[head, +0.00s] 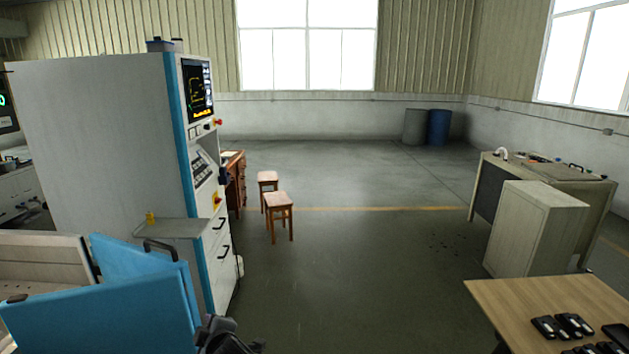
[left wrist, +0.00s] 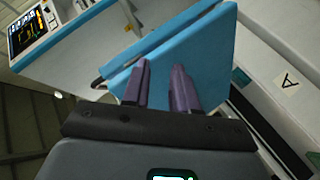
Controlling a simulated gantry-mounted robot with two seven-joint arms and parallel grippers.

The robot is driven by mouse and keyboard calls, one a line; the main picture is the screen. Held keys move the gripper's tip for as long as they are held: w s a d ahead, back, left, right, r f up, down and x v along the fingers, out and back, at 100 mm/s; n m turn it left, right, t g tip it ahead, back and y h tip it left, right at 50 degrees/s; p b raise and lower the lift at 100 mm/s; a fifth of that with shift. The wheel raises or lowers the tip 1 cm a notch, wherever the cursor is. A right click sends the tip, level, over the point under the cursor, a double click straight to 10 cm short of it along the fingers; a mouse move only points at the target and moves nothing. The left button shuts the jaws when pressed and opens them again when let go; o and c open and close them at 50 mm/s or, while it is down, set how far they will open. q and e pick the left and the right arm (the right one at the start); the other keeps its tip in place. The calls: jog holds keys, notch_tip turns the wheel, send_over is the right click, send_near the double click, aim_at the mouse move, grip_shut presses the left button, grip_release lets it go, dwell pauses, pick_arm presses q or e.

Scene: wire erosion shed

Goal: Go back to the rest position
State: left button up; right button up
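My left gripper (head: 228,338) shows dark at the bottom edge of the head view, just right of the blue door panel (head: 140,295). Most of its arm is out of the picture. In the left wrist view its two purple-grey fingers (left wrist: 162,68) are apart with nothing between them. The blue panel (left wrist: 205,50) shows beyond the fingertips; I cannot tell how wide the space to it is. My right gripper is in neither view.
A tall white and blue machine cabinet (head: 110,130) with a screen stands at left, with a grey shelf (head: 172,229) on its side. Two stools (head: 279,205) stand beyond. A wooden table (head: 540,300) with black items is at lower right. The middle floor is clear.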

pick_arm(q)
jog(key=s+f+m+g+h, duration=0.1)
jog(key=s+f+m+h, duration=0.65)
jog(key=s+f, duration=0.8)
jog(key=s+d+f+m+g, duration=0.1)
jog(key=s+d+m+g, duration=0.15)
jog(key=s+m, duration=0.75)
jog(key=s+d+f+m+g, duration=0.15)
jog(key=s+g, duration=0.25)
jog(key=s, duration=1.5)
notch_tip(320, 180, up, 29)
jog(key=p, duration=2.8)
jog(key=shift+w+a+m, duration=0.25)
jog(key=shift+a+m, duration=0.05)
jog(key=shift+a, duration=0.05)
jog(key=shift+t+h, duration=0.25)
